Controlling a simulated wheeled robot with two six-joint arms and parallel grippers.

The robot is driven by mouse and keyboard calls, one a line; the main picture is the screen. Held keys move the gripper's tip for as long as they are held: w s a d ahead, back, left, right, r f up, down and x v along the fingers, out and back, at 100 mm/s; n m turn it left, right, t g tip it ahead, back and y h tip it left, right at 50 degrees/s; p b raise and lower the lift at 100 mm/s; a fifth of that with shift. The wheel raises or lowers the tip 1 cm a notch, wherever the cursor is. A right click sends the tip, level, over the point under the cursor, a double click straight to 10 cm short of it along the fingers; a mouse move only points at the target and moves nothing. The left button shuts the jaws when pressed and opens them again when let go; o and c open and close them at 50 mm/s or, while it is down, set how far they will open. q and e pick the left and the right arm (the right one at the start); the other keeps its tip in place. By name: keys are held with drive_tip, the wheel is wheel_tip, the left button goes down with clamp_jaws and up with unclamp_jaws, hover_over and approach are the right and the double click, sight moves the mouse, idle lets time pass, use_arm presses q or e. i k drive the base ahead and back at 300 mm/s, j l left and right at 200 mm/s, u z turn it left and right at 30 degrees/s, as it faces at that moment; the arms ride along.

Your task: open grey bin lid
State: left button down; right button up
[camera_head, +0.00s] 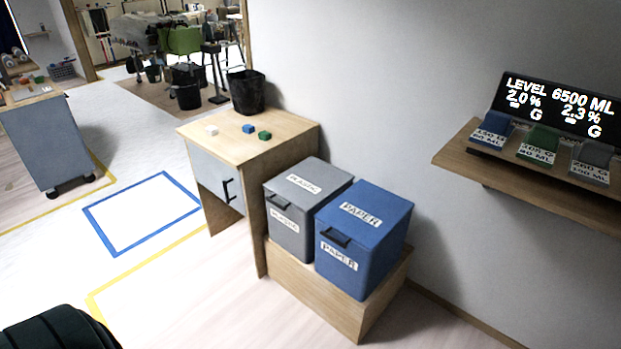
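The grey bin (287,234) is labelled PLASTIC and stands upright on a low wooden box. Its grey lid (329,177) lies flat and looks closed, with a dark handle (277,201) at the front edge. The blue bin labelled PAPER (374,260) stands close beside it on the right, and its lid also looks closed. Neither of my grippers shows in the head view. A dark ribbed shape at the lower left corner is cut off, and I cannot tell which part it is.
The low wooden box (325,299) holds both bins. A wall shelf (545,172) juts out at right. Floor in front and to the left is clear, with taped outlines.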

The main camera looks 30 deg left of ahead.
sight(305, 185)
drive_tip(key=u, duration=1.25)
